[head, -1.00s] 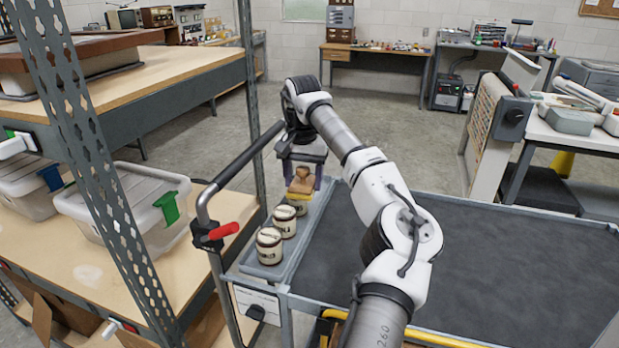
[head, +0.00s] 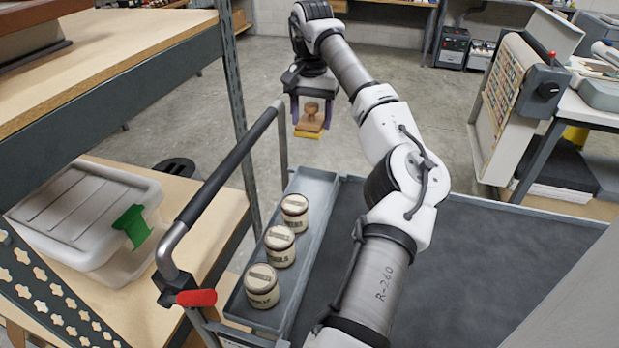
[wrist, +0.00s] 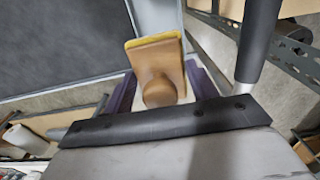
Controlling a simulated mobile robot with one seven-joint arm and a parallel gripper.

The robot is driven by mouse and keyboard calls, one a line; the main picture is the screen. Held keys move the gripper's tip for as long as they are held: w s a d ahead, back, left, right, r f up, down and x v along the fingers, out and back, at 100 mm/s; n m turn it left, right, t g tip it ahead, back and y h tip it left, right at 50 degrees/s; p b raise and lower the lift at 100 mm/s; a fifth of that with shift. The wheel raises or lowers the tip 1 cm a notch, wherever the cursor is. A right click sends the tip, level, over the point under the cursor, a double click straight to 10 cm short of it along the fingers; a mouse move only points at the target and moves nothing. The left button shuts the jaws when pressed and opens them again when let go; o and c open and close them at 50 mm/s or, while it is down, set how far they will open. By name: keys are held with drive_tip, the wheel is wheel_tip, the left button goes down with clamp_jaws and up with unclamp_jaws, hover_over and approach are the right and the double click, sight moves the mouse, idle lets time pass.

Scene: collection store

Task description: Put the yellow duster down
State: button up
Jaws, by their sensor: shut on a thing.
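The yellow duster (head: 309,124) has a tan wooden back with a round knob and a yellow pad underneath. My gripper (head: 311,108) is shut on it, with a purple finger on each side. In the head view it hangs in the air near the far end of the cart's narrow side tray (head: 318,184). The wrist view also shows the duster (wrist: 157,68) between the fingers, knob towards the camera. Its pad is mostly hidden behind the wood.
Three lidded jars (head: 280,246) stand in a row in the side tray. The cart's dark top (head: 480,270) is bare. A black push handle (head: 230,165) runs beside the tray. Shelving with a lidded plastic box (head: 85,215) stands on the left.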

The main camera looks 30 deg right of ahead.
drive_tip(key=shift+w+d, duration=0.2)
drive_tip(key=shift+w, duration=0.1)
drive_tip(key=p, duration=0.5)
approach(311, 191)
wheel_tip(311, 191, down, 5)
drive_tip(key=shift+d+f, duration=0.1)
drive_tip(key=shift+w+f, duration=0.1)
drive_tip(key=shift+f, duration=0.25)
drive_tip(key=shift+f+b, duration=0.2)
drive_tip(key=shift+b, duration=0.1)
drive_tip(key=o, duration=1.1)
drive_tip(key=shift+r, duration=0.2)
wheel_tip(311, 191, up, 12)
drive_tip(key=b, duration=0.3)
drive_tip(key=shift+b, duration=0.35)
